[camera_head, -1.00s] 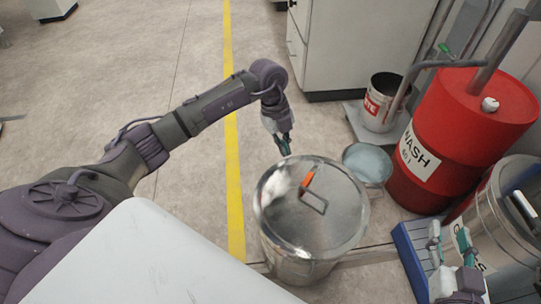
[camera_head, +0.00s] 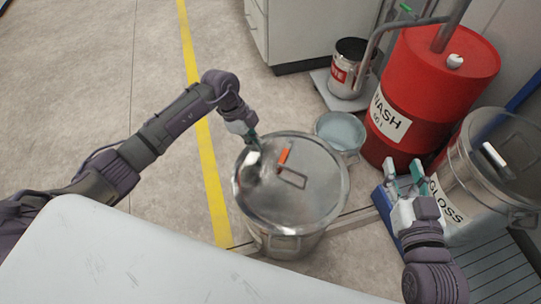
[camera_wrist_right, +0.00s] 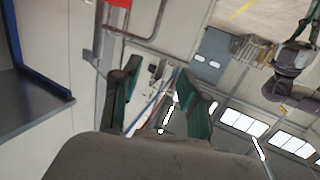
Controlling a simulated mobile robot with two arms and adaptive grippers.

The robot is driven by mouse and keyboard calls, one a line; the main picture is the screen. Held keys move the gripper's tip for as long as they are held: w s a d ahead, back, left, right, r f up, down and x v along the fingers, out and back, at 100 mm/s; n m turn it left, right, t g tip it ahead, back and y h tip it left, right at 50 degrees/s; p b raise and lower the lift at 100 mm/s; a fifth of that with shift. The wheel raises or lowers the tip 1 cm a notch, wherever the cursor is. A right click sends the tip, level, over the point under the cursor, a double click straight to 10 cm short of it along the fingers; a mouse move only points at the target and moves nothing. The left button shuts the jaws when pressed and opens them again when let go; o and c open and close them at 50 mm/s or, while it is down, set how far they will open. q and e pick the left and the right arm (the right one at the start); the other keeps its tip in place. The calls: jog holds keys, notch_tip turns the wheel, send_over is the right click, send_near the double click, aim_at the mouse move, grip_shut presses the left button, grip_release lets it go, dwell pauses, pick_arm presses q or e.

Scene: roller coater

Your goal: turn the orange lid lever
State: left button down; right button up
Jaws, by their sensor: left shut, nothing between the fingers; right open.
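The orange lid lever (camera_head: 285,155) lies on the shiny metal lid (camera_head: 310,205) of a round steel pot in the head view's middle. A small rectangular handle loop (camera_head: 293,178) sits beside it on the lid. My left gripper (camera_head: 256,147) is shut and empty at the lid's far left rim, a little left of the lever and not visibly on it. Whether its tips touch the lid I cannot tell. My right gripper (camera_head: 403,170) is open and empty to the right of the pot, near the gloss pot. Its spread fingers also show in the right wrist view (camera_wrist_right: 162,103).
A red wash drum (camera_head: 420,95) and a waste bucket (camera_head: 350,62) stand behind. A bowl of pale liquid (camera_head: 340,130) stands close behind the pot. The gloss pot (camera_head: 470,185) stands at the right. A white surface (camera_head: 150,255) fills the front left.

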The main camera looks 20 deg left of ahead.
aim_at(275, 162)
pick_arm(q)
jog(key=x, duration=0.2)
jog(key=shift+d+f+b, duration=0.1)
jog(key=shift+f+b, duration=0.2)
jog(key=shift+b, duration=0.1)
jog(key=d+b, duration=0.1)
jog(key=d, duration=0.2)
jog(key=shift+s+d+f, duration=0.1)
jog(key=shift+d, duration=0.45)
pick_arm(e)
notch_tip(275, 162, up, 8)
jog(key=a+t+y, duration=0.1)
jog(key=t+y, duration=0.1)
jog(key=t, duration=0.3)
jog(key=shift+s+r, duration=0.2)
jog(key=shift+s, duration=0.15)
